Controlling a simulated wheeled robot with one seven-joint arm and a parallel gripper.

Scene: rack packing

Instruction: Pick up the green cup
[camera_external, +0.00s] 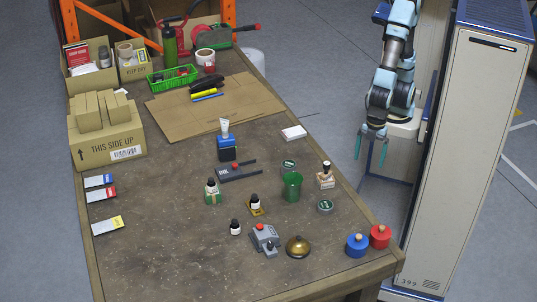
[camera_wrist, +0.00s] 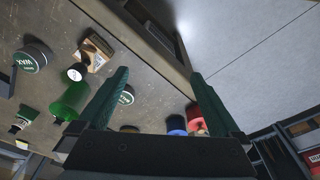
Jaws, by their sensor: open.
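The green cup (camera_external: 291,186) stands upright on the brown table, right of its middle. In the wrist view the green cup (camera_wrist: 72,102) is at the left, beside my left finger. My gripper (camera_external: 371,150) hangs off the table's right edge, apart from the cup, its fingers pointing down. In the wrist view my gripper (camera_wrist: 162,105) shows two dark green fingers spread wide with nothing between them.
Round green tins (camera_external: 325,206) and a stamp box (camera_external: 325,178) stand close to the cup. A brass bell (camera_external: 297,246), a blue pot (camera_external: 357,245) and a red pot (camera_external: 380,236) are near the front right corner. A tall cabinet (camera_external: 470,150) stands right of my arm.

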